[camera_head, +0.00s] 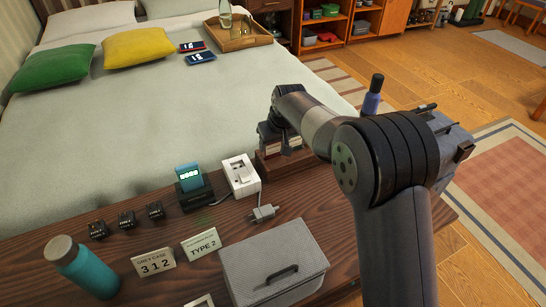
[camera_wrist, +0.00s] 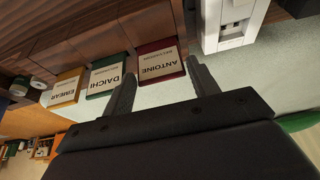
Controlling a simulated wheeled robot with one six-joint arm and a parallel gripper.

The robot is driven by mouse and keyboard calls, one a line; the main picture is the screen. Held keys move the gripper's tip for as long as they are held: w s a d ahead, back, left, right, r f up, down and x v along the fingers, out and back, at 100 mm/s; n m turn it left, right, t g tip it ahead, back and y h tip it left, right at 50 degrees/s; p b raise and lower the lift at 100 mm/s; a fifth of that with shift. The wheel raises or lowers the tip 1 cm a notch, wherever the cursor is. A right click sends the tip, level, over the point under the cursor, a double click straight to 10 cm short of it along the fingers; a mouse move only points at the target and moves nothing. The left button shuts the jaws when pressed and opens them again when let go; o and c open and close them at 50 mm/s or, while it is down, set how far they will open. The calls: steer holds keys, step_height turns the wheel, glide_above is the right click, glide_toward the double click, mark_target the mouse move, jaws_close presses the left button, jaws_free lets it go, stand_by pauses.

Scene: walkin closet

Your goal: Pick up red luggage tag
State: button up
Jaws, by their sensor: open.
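The gripper holds nothing; whether a finger touches the tag I cannot tell. In the head view my arm reaches to a small wooden stand (camera_head: 268,167) at the bench's far edge, and the arm hides most of the tags there.
A white socket box (camera_head: 240,175) stands just left of the stand. A grey case (camera_head: 273,268), a teal bottle (camera_head: 88,268), number cards and small black adapters occupy the wooden bench. The bed (camera_head: 150,110) lies beyond.

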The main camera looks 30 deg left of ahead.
steer(key=shift+w+a+f, duration=0.1)
steer(key=shift+a+f, duration=0.05)
steer(key=shift+f, duration=0.25)
steer(key=shift+c, duration=0.6)
steer(key=c, duration=0.7)
steer(key=shift+r, duration=0.15)
